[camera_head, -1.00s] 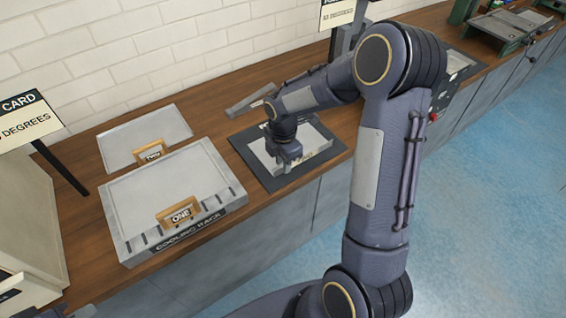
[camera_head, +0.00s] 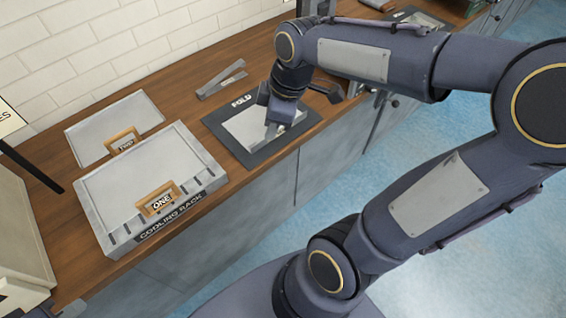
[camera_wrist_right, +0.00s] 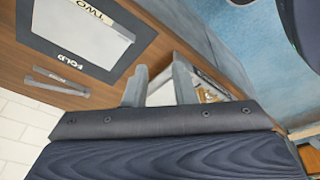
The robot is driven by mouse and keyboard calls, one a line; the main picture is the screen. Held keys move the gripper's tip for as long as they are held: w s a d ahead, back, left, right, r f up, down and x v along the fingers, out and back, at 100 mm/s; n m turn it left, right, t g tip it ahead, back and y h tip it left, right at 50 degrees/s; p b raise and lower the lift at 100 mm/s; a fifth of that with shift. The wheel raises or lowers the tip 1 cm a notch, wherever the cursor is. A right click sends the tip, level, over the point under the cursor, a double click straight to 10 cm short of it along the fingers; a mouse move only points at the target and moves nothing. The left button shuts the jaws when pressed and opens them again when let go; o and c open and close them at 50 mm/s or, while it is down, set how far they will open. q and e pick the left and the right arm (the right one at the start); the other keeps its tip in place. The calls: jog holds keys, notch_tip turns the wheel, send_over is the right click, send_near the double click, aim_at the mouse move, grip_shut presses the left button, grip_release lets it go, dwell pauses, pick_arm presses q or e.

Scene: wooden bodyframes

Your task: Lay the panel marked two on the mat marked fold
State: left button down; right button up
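The black mat marked FOLD (camera_head: 222,117) lies on the counter. A grey panel (camera_head: 245,125) lies flat on it, inside its border. In the right wrist view this panel (camera_wrist_right: 88,35) carries a label reading TWO; the mat (camera_wrist_right: 50,45) frames it. My right gripper (camera_head: 284,127) overlaps the panel's right part in the head view and hides its label. In the right wrist view the right gripper (camera_wrist_right: 160,82) has its fingers apart with nothing between them, beside the mat. Only a small piece, probably my left gripper (camera_head: 72,308), shows at the bottom left.
A cooling rack (camera_head: 208,178) holds panel ONE (camera_head: 120,185) with a wooden handle. A metal tool (camera_head: 220,82) lies behind the mat. A sign post (camera_head: 35,168) stands at left.

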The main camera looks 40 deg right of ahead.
jog(key=s+a+m+t+y, duration=0.2)
jog(key=s+a+m, duration=0.3)
jog(key=s+m, duration=0.6)
jog(key=shift+s+f+m+t, duration=0.3)
jog(key=shift+f+t, duration=0.1)
jog(key=shift+t, duration=0.2)
